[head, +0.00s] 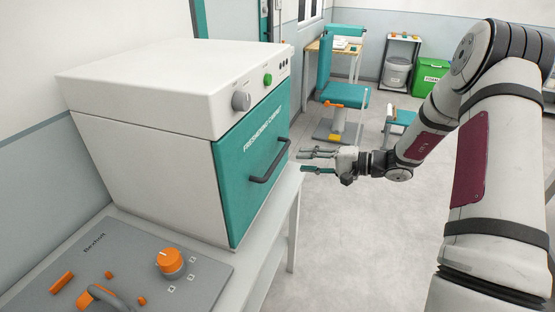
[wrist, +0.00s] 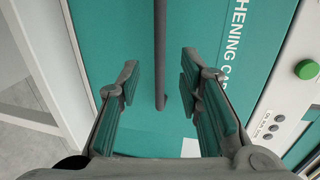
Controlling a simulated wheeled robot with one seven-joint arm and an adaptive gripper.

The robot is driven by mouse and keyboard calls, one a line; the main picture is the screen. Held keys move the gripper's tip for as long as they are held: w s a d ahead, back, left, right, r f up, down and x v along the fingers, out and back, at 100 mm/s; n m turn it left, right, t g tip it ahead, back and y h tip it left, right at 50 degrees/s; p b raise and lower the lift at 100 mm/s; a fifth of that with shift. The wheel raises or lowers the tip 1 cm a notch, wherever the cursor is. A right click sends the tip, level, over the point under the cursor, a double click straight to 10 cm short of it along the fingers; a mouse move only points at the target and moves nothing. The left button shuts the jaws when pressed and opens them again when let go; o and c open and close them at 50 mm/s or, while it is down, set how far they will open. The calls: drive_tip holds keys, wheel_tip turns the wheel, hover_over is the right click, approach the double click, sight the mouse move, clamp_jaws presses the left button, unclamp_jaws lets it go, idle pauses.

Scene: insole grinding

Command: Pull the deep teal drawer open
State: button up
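The deep teal drawer front (head: 238,185) is on the white freshening cabinet and looks closed, flush with the housing. A dark grey bar handle (head: 268,166) stands out from its middle. My gripper (head: 306,162) is open and empty, to the right of the handle and apart from it, with its fingers pointing toward the front. In the wrist view, the handle (wrist: 160,50) runs down from the top edge between my two open fingers, with teal (wrist: 110,25) behind it. I cannot tell how deep the handle lies between the fingertips.
The cabinet (head: 150,90) stands on a white table (head: 285,205). A grey control panel (head: 120,255) with orange knobs is in front of it. A teal chair (head: 345,95) and green bin (head: 430,78) stand farther back. The floor (head: 350,240) to the right is clear.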

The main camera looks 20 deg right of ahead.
sight(278, 158)
drive_tip(key=x, duration=0.9)
drive_tip(key=shift+w+a, duration=0.2)
drive_tip(key=shift+a, duration=0.1)
clamp_jaws()
